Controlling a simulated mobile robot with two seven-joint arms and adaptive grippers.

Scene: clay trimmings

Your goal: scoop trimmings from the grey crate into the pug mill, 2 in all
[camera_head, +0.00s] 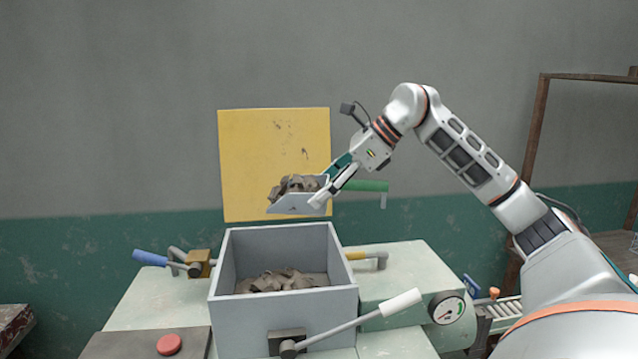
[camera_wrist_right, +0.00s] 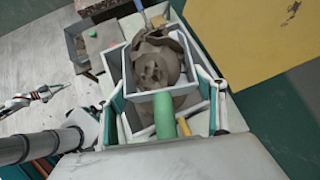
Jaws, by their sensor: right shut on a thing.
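My right gripper (camera_head: 338,182) is shut on a grey scoop (camera_head: 291,207) with a green handle (camera_head: 367,186). The scoop carries a heap of grey-brown clay trimmings (camera_head: 296,184) and is held roughly level, above and apart from the open grey hopper (camera_head: 346,300) of the pug mill (camera_head: 408,262). More trimmings (camera_head: 283,280) lie on the hopper floor. In the right wrist view the loaded scoop (camera_wrist_right: 136,90) lies over the hopper, with the green handle (camera_wrist_right: 164,115) toward the camera.
A blue-handled lever (camera_head: 150,258) sticks out left; a red button (camera_head: 169,344) is at front left. A yellow board (camera_head: 250,165) is on the wall behind. A roller conveyor (camera_head: 497,311) is at right.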

